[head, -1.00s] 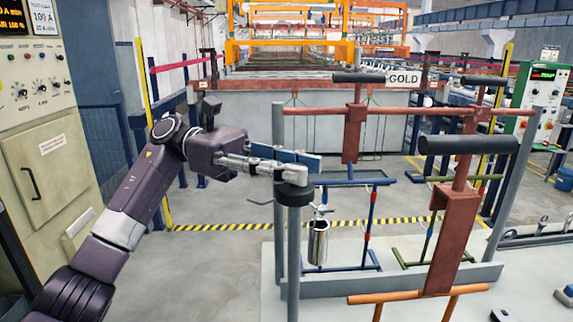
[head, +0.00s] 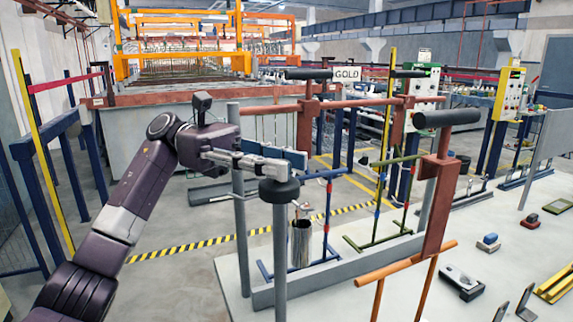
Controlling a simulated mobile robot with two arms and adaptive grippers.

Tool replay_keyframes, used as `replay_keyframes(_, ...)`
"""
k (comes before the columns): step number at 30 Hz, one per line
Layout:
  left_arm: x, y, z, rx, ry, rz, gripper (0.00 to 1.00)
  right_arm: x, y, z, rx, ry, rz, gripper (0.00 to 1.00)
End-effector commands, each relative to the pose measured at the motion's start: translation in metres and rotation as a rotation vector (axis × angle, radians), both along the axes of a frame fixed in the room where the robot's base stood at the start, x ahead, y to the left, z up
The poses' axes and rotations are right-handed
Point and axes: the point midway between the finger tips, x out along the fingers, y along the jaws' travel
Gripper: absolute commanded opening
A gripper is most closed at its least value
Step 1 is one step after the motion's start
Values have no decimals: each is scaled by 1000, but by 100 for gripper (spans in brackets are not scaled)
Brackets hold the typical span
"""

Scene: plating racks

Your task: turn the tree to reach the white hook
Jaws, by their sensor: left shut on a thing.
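My left gripper (head: 284,166) reaches in from the left. It is shut at the top of a dark round knob (head: 279,191) that caps a grey post (head: 279,250). A shiny metal cylinder (head: 301,243) hangs just right of this post, partly in front of a blue rack frame (head: 329,215). I cannot make out a white hook; small hooks near the knob are too small to tell apart. My right gripper is not in view.
A copper-coloured rack with a dark roller (head: 446,118) on top stands close on the right. A green rack frame (head: 404,200) stands behind it. A grey bench (head: 520,225) holds several small tools. Open floor (head: 185,278) lies on the left.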

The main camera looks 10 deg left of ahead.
Motion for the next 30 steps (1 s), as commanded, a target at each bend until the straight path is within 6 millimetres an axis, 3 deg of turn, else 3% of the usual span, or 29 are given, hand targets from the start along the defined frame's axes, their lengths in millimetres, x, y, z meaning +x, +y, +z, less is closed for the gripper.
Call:
replay_keyframes(12,0,1,-2,5,1,-1,0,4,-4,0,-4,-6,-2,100)
replay_keyframes(13,0,1,-2,5,1,-1,26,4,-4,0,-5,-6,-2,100)
replay_keyframes(17,0,1,-1,4,1,0,41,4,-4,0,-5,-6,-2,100)
replay_keyframes(30,5,10,0,2,2,2,41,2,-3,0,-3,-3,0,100)
